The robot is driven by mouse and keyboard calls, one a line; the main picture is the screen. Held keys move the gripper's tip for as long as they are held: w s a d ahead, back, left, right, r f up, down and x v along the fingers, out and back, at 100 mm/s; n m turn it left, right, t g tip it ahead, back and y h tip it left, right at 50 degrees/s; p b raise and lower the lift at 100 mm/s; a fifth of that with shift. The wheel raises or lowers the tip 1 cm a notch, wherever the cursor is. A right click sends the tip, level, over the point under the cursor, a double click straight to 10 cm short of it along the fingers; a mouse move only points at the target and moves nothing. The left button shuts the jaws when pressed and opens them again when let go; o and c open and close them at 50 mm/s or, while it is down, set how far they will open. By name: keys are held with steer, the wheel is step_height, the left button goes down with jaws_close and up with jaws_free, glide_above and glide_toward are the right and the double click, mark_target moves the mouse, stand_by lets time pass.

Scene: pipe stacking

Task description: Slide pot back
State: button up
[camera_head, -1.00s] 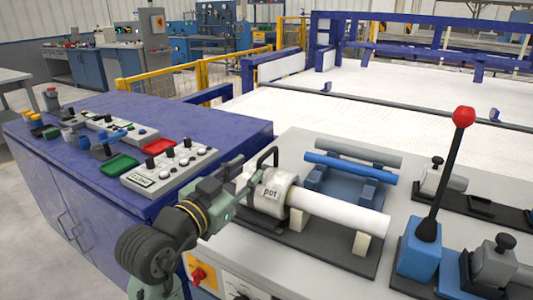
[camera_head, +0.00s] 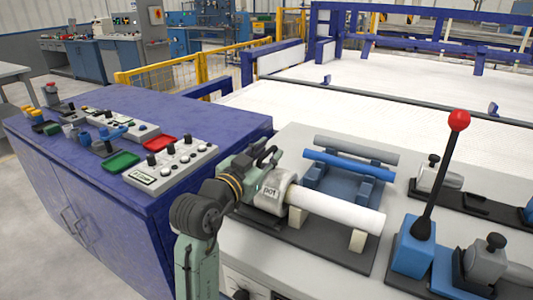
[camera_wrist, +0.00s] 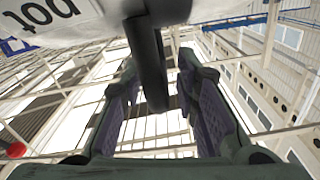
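The pot (camera_head: 279,181) is a pale grey cylinder with a printed label, lying on its side at the left end of a white pipe (camera_head: 335,212). Its body and lettering fill the upper left of the wrist view (camera_wrist: 60,22). Its black handle (camera_wrist: 147,62) comes down between my fingers in the wrist view. My gripper (camera_wrist: 160,75) is open, with one finger on each side of the handle and visible gaps to it. In the head view my gripper (camera_head: 254,160) is at the pot's left, overlapping the handle area, so contact there is hidden.
The pipe rests on light supports over a dark base plate (camera_head: 345,258). Blue and grey pipes (camera_head: 350,166) lie on a rack behind. A red-knobbed lever (camera_head: 440,180) stands at the right. A blue cabinet with control boxes (camera_head: 165,165) is at the left.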

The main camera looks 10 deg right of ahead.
jaws_close()
stand_by(0.6)
